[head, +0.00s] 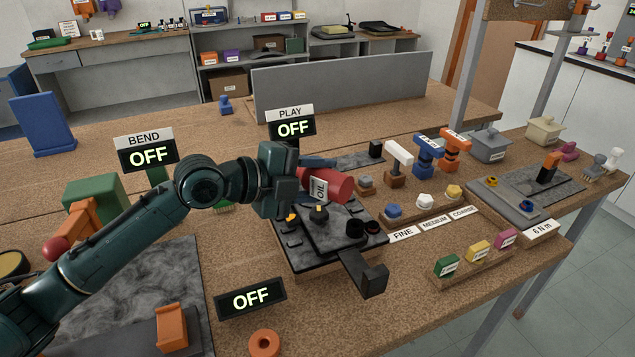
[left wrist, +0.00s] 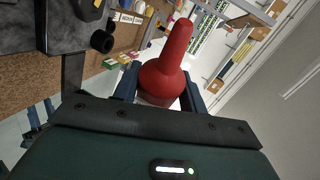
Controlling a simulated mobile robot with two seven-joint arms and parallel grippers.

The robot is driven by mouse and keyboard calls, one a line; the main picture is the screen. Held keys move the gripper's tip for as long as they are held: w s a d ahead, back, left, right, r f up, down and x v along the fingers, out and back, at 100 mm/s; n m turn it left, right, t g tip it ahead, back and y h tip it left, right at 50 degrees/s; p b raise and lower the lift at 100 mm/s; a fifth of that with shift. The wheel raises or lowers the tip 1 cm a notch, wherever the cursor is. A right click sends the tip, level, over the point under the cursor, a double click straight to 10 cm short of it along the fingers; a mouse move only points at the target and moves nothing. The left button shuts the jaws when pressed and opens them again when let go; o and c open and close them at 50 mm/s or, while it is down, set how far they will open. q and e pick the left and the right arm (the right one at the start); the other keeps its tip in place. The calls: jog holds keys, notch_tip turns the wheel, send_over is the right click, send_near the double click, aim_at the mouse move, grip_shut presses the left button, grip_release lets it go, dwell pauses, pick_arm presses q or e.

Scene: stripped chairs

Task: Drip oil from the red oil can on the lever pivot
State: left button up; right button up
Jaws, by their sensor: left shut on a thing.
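My left gripper (head: 305,178) is shut on the red oil can (head: 348,187), which has a white "OIL" label. In the head view the can lies tilted on its side above the dark fixture (head: 325,242). In the left wrist view the can's red cone and spout (left wrist: 172,62) point up and away from the gripper (left wrist: 160,92). The fixture carries a black lever (head: 364,272) jutting toward the front, dark round knobs (head: 355,228) and a small yellow-topped part (head: 318,212). I cannot tell which part is the lever pivot. No oil drop shows. My right gripper is out of view.
A "PLAY" sign reading OFF (head: 292,129) stands behind the fixture. Another OFF display (head: 250,298) and an orange ring (head: 264,343) are in front. To the right are labelled knobs, coloured blocks (head: 479,250) and a grey plate (head: 500,200). A grey panel (head: 340,85) stands behind.

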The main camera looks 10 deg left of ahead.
pick_arm(q)
notch_tip(320, 180, up, 3)
jog(key=shift+f+p, duration=0.15)
jog(key=shift+p, duration=0.5)
jog(key=shift+m+y+p, duration=0.5)
jog(key=shift+p, duration=0.3)
jog(key=shift+m+t+y+p, duration=0.3)
jog(key=shift+m+y+p, duration=0.45)
jog(key=shift+p, duration=0.2)
jog(key=shift+m, duration=0.25)
jog(key=shift+f+y, duration=0.1)
jog(key=shift+y, duration=0.15)
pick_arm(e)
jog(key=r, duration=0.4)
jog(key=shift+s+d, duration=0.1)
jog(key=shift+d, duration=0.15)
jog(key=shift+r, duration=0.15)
